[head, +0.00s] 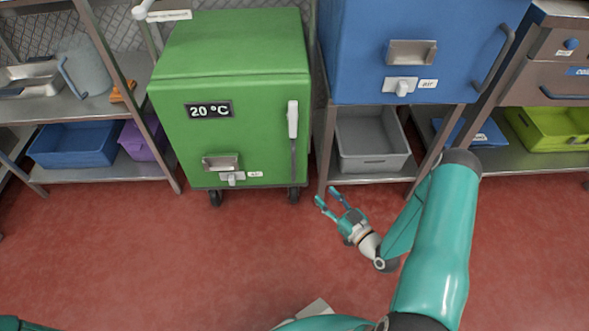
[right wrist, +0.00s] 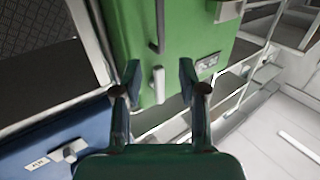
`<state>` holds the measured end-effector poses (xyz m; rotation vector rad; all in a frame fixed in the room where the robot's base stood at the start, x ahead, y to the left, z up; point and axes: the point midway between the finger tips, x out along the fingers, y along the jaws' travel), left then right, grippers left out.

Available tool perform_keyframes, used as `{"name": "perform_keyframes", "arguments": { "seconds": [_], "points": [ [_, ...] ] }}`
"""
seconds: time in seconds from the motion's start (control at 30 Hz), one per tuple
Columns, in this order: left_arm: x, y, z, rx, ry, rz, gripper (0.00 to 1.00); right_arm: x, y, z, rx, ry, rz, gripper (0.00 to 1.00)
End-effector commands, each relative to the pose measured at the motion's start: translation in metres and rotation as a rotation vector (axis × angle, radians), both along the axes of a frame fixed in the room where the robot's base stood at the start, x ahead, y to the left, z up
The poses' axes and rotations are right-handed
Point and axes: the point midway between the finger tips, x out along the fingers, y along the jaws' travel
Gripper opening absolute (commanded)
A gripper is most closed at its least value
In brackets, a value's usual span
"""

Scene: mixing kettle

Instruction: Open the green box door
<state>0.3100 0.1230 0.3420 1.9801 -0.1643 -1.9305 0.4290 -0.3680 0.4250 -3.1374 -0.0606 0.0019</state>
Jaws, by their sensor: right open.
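The green box (head: 240,130) stands on wheels at the middle left of the head view, with a "20 °C" display on its front. Its door looks closed. A white vertical handle (head: 293,119) is on the right side of the front. My right gripper (head: 325,196) is open and empty, in front of the box's lower right corner and apart from it. In the right wrist view the green box (right wrist: 190,50) fills the top middle, and the white handle (right wrist: 159,85) shows between the open fingers (right wrist: 158,75), beyond them. My left gripper is not in view.
A blue box (head: 420,50) stands on a rack right of the green box, above a grey bin (head: 370,140). A shelf with a blue bin (head: 70,145) and a purple bin (head: 140,140) stands at left. The red floor (head: 130,250) in front is clear.

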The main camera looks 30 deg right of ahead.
Motion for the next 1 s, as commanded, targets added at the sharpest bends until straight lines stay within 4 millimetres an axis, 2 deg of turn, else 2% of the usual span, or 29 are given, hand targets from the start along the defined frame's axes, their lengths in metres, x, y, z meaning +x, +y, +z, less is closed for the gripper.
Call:
{"name": "perform_keyframes", "arguments": {
  "seconds": [0.27,0.7,0.83,1.0],
  "points": [
    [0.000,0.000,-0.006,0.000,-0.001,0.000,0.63,0.038,0.003,0.001,-0.003,-0.006,0.005,0.41],
    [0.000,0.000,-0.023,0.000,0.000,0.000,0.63,0.130,0.007,0.000,-0.002,-0.005,0.003,0.41],
    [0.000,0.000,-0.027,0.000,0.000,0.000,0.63,0.149,0.007,0.000,-0.001,-0.004,0.003,0.41],
    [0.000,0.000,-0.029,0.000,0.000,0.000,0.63,0.163,0.007,0.001,0.001,-0.002,0.001,0.41]
  ]
}}
